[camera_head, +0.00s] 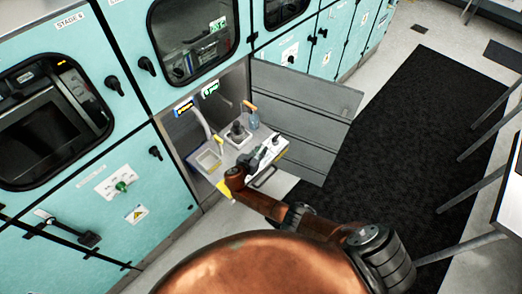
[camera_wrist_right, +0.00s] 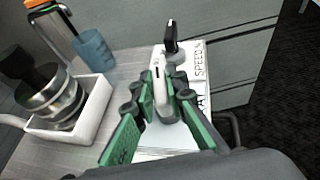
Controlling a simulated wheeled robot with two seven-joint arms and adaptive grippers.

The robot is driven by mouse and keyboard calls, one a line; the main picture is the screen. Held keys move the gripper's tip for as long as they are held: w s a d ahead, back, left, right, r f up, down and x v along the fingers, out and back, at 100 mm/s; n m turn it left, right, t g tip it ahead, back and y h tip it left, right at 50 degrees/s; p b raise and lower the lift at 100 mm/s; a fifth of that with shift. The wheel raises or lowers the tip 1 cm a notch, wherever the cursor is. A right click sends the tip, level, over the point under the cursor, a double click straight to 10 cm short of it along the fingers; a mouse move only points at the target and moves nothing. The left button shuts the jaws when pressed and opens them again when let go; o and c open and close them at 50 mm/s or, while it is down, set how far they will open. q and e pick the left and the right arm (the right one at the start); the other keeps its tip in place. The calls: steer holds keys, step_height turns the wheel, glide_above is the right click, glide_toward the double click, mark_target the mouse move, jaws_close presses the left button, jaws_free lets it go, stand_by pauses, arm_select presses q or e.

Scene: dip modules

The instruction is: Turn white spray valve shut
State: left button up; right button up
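The white spray valve (camera_wrist_right: 158,72) is a slim white body with a black upright part (camera_wrist_right: 171,36) just beyond it, on a white labelled block (camera_wrist_right: 197,62) in the right wrist view. My right gripper (camera_wrist_right: 164,86) has its two green-padded fingers on either side of the white body. The gaps are too small to tell whether the pads press on it. In the head view, my right gripper (camera_head: 253,162) is small beside the white block (camera_head: 268,150) at the pull-out shelf's right side. My left gripper is not in view.
A white tray (camera_wrist_right: 97,101) holds a metal and black device. A blue bottle with an orange top (camera_head: 253,120) stands beyond it. A grey open door panel (camera_head: 305,110) stands behind the shelf. Teal cabinets (camera_head: 170,190) line the left; a dark mat (camera_head: 415,130) covers the floor.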

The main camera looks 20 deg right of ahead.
steer(key=o, duration=0.4)
steer(key=v, duration=1.2)
